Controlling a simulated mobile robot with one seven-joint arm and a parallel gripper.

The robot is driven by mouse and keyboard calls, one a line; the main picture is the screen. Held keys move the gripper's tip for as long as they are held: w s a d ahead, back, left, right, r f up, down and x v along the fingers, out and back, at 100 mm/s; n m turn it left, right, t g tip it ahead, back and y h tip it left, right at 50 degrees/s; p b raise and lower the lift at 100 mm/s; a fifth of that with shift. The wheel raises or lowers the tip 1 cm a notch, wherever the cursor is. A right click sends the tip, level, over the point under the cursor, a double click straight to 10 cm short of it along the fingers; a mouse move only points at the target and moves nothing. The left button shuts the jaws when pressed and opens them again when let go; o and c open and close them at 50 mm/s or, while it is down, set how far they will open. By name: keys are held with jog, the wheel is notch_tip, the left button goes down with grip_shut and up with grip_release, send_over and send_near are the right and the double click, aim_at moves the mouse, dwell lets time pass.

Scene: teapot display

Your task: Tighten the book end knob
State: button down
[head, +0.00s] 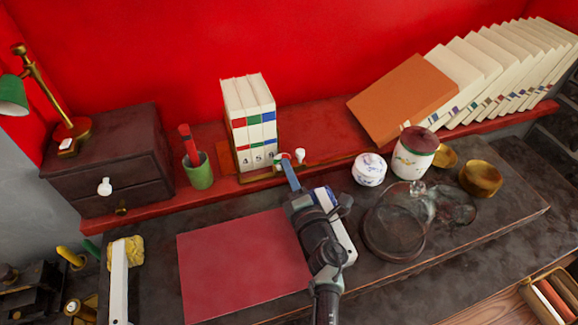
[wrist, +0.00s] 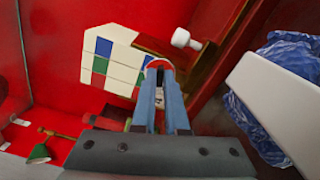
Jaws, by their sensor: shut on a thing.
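Several white books with red, green and blue bands (head: 248,110) stand upright in a wooden book end (head: 228,160) on the red shelf; they also show in the wrist view (wrist: 105,55). One white knob (head: 300,155) sticks out at the right of the book end, free of my gripper; it shows clearly in the wrist view (wrist: 186,40). My gripper (head: 286,163) reaches up to the book end's lower right front. Its blue fingers (wrist: 160,70) are shut on a second small, pale, rounded knob (head: 283,156), left of the free one. The fingers mostly hide this held knob.
A lidded white jar (head: 369,170), a taller jar with a dark red lid (head: 413,155) and glassware (head: 395,225) stand to the right. A green cup (head: 199,172) stands left of the books. A red mat (head: 240,265) lies in front. Leaning books (head: 500,70) fill the back right.

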jog(key=shift+f+m+p, duration=0.1)
jog(key=shift+m+p, duration=0.25)
jog(key=shift+m, duration=0.75)
jog(key=c, duration=0.9)
grip_release()
jog(key=shift+c, duration=0.2)
jog(key=shift+s+d, duration=0.2)
jog(key=shift+s, duration=0.25)
jog(key=p+v, duration=0.3)
jog(key=v, duration=0.9)
